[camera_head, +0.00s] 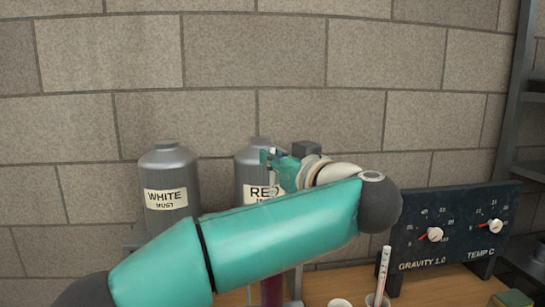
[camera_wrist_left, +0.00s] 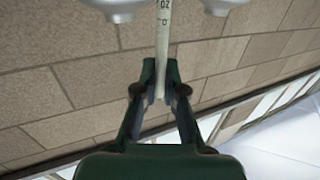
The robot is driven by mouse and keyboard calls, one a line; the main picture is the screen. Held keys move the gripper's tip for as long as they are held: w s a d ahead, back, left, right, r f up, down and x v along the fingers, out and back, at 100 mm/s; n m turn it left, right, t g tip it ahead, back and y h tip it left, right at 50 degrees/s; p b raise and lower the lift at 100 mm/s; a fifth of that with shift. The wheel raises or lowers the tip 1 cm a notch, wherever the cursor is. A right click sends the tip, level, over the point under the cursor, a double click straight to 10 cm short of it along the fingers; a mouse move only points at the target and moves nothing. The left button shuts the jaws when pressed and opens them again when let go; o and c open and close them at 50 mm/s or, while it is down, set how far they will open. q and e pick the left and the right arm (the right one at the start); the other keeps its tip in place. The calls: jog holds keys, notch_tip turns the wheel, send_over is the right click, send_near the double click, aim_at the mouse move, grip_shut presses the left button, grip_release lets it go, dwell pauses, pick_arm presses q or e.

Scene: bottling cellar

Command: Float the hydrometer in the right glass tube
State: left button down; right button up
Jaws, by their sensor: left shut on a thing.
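My left gripper (camera_head: 268,158) is raised in front of the RED must can. It is shut on the hydrometer, whose pale stem (camera_wrist_left: 162,38) with dark scale marks sits between the fingertips in the left wrist view, where the gripper (camera_wrist_left: 160,92) also shows. The hydrometer's lower end is hidden in both views. A glass tube with dark red liquid (camera_head: 272,291) shows below my arm, under the gripper's place in the picture. Its top is hidden behind my arm. I cannot make out a second tube. My right gripper is out of view.
The WHITE can (camera_head: 168,185) and RED can (camera_head: 248,168) stand by the block wall. A dial panel (camera_head: 445,240) stands at the right on the wooden bench (camera_head: 440,288).

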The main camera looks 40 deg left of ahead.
aim_at(274, 188)
pick_arm(q)
jog(key=shift+f+b, duration=1.85)
jog(key=shift+f, duration=1.1)
